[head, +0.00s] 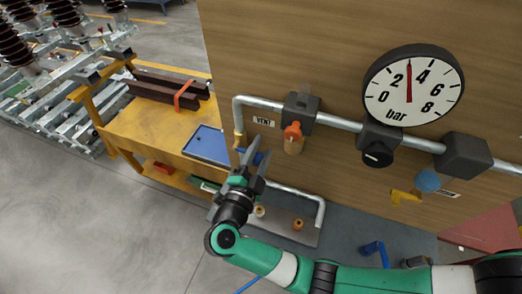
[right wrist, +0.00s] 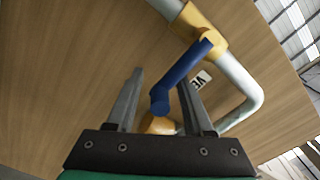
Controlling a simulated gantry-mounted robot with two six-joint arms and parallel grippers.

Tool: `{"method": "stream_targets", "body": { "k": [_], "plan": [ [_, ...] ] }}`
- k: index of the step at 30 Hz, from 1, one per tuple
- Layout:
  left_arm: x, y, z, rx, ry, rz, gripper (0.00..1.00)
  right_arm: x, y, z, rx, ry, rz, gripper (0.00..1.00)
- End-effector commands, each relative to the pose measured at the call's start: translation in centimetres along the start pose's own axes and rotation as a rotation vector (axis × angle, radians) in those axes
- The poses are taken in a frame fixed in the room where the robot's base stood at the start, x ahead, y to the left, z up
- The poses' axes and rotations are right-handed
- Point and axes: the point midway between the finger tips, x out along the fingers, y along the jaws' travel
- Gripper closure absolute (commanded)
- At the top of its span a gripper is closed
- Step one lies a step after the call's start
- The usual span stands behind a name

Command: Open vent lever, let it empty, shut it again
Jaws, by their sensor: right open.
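The vent lever (right wrist: 182,76) is blue and joins a brass valve (right wrist: 208,40) on the silver vent pipe. In the right wrist view it slants down-left from the valve, its free end between the fingers. In the head view the lever (head: 259,158) is partly hidden by my right gripper (head: 258,160). That gripper is open around the lever's end, with a gap to the left finger. The VENT label (head: 264,122) is above it. The round bar gauge (head: 413,88) has its red needle between 2 and 4, near 3. My left gripper is not in view.
A yellow cart (head: 150,125) with a blue tray (head: 207,144) stands left. Another blue handle (head: 375,250) is at lower right.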

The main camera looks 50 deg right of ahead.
Motion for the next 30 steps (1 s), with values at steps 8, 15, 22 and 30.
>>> {"method": "stream_targets", "body": {
  "k": [8, 15, 22, 30],
  "plan": [
    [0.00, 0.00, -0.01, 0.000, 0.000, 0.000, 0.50, -0.04, 0.00, 0.00, 0.000, 0.000, 0.000, 0.91],
    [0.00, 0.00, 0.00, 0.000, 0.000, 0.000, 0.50, -0.04, 0.02, 0.03, -0.001, 0.000, 0.000, 1.00],
    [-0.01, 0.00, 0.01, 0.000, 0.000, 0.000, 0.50, -0.04, 0.07, 0.06, -0.003, -0.001, 0.001, 1.00],
    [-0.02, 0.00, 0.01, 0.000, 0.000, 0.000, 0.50, -0.04, 0.12, 0.11, -0.005, -0.002, 0.001, 1.00]
  ]
}}
